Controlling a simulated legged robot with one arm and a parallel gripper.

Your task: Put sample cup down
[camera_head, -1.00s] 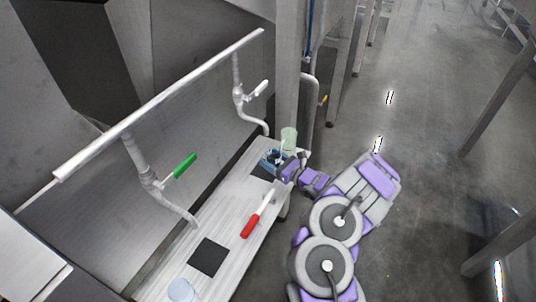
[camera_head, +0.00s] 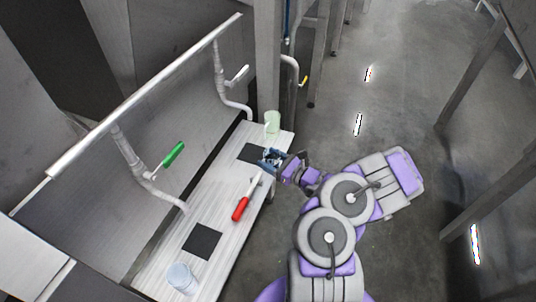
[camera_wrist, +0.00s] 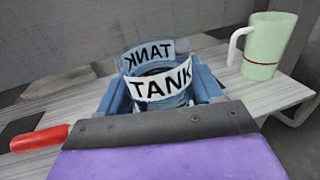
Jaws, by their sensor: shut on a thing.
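A clear cup with a white label reading TANK (camera_wrist: 163,88) sits upright between the blue fingers of my gripper (camera_wrist: 160,92). My gripper is shut around it. In the head view my gripper (camera_head: 270,159) is at the right edge of the far black square (camera_head: 250,152), over the bench. The held cup is mostly hidden there by the fingers. I cannot tell whether its base touches the bench.
The pale bench (camera_head: 222,195) carries a green mug (camera_head: 272,121) beyond my gripper, a red-handled tool (camera_head: 240,207) close on the near side, a near black square (camera_head: 202,241) and another clear cup (camera_head: 181,278). Pipes with a green-handled tap (camera_head: 173,154) stand along the left.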

